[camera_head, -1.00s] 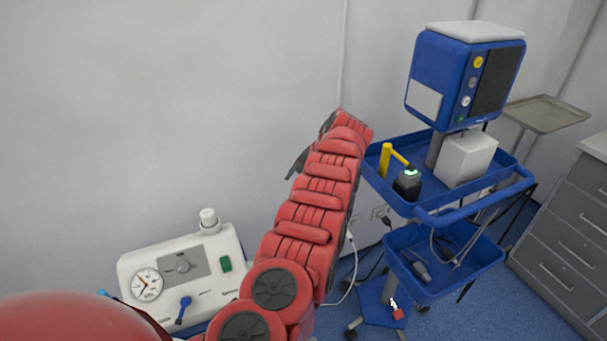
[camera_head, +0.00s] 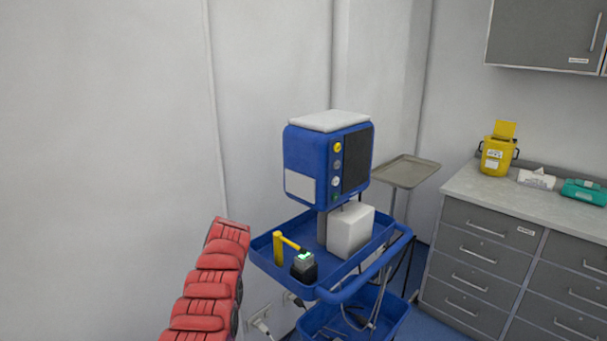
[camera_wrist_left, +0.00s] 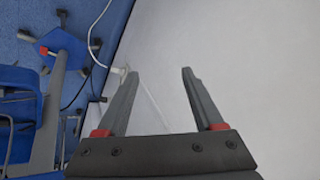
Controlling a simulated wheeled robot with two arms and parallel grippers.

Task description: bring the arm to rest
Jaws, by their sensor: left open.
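My left arm (camera_head: 210,285), red and segmented, rises from the bottom of the head view, left of the blue cart. Its gripper is hidden in the head view. In the left wrist view my left gripper (camera_wrist_left: 155,85) is open, its two dark fingers apart with nothing between them. The white wall (camera_wrist_left: 240,60) lies beyond the fingers. My right gripper is in neither view.
A blue cart (camera_head: 335,292) bears a blue device (camera_head: 308,155), a white box (camera_head: 350,230) and a small yellow-handled item (camera_head: 280,247). A metal tray stand (camera_head: 408,170) is behind it. Grey drawers (camera_head: 480,258) stand at right. A white cable (camera_wrist_left: 95,25) hangs near the wall.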

